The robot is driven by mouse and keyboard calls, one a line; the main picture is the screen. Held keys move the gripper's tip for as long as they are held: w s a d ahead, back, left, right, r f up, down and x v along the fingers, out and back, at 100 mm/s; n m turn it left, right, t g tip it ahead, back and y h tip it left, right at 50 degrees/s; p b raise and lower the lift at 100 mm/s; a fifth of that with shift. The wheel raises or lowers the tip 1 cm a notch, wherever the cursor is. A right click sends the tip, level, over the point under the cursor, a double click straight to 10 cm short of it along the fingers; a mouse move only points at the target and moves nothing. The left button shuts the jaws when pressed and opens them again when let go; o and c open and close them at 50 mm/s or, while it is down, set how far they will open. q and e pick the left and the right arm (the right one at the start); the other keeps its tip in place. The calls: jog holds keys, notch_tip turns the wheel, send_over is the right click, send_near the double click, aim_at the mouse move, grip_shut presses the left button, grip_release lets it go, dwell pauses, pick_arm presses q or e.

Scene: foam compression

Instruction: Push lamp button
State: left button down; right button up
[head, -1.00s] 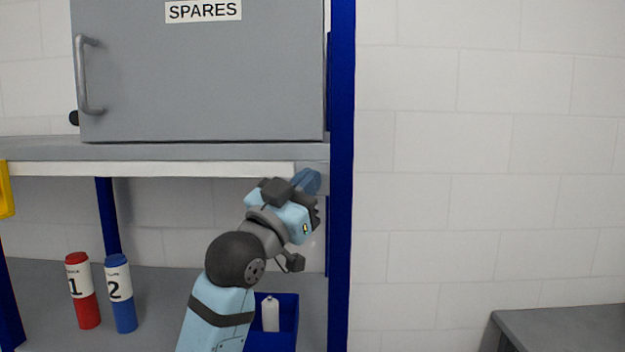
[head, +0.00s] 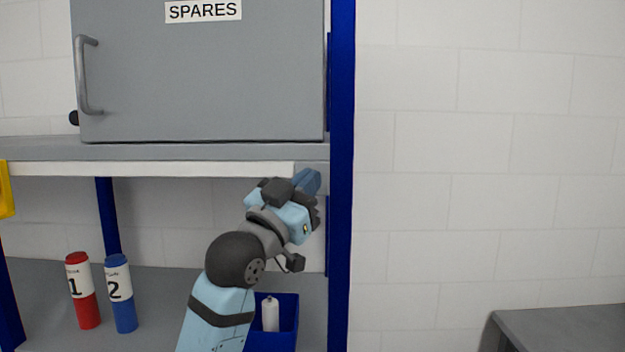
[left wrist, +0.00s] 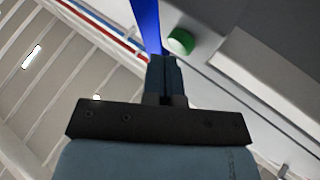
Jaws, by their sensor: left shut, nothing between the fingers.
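The green button (left wrist: 181,41) shows in the left wrist view on the underside of the shelf, just ahead and to the right of my fingertips; a small gap shows between them in the picture. A pale lamp strip (left wrist: 270,82) lies to its right, and its white front edge (head: 150,169) runs under the shelf in the head view. My left gripper (head: 307,180) is up at the right end of the shelf, beside the blue post. Its fingers (left wrist: 164,62) are shut and empty. The button is hidden in the head view. My right gripper is out of view.
A blue post (head: 341,180) stands right of my left gripper. A grey SPARES cabinet (head: 200,80) sits on the shelf (head: 40,148). Below stand a red bottle (head: 84,300), a blue bottle (head: 122,300) and a blue bin (head: 288,315) holding a white bottle (head: 270,314).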

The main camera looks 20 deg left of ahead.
pick_arm(q)
jog(key=shift+w, duration=0.1)
dwell(0.5)
jog(key=shift+w+a, duration=0.15)
jog(key=shift+w, duration=0.15)
jog(key=shift+s+p, duration=0.15)
jog(key=shift+p, duration=0.2)
jog(key=shift+s, duration=0.25)
jog(key=s+d+p, duration=0.1)
jog(key=s+d, duration=0.1)
jog(key=s, duration=0.3)
jog(key=shift+s, duration=0.4)
